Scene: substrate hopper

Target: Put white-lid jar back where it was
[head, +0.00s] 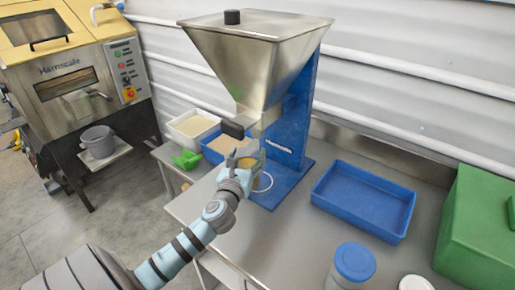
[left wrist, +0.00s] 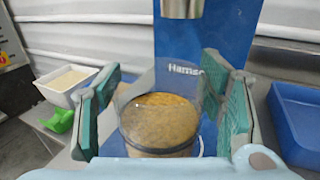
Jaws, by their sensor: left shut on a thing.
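My left gripper (head: 247,160) is shut on a clear, open-topped jar (left wrist: 158,120) with brown grainy contents. In the left wrist view its two green-padded fingers (left wrist: 164,108) stand either side of the jar. In the head view the jar (head: 250,163) is mostly hidden by the gripper, below the hopper's spout, near a white ring (head: 264,184) on the blue base. No lid shows on it. A round white lid (head: 416,283) is at the bottom edge of the head view; whether a jar is under it I cannot tell. My right gripper is not in view.
The steel hopper (head: 255,50) stands on a blue stand (head: 298,110). A blue tray (head: 362,200), a blue-lid jar (head: 352,265) and a green box (head: 478,225) are to the right. A white bin (head: 192,126) and green scoop (head: 186,160) are at left. The middle bench is clear.

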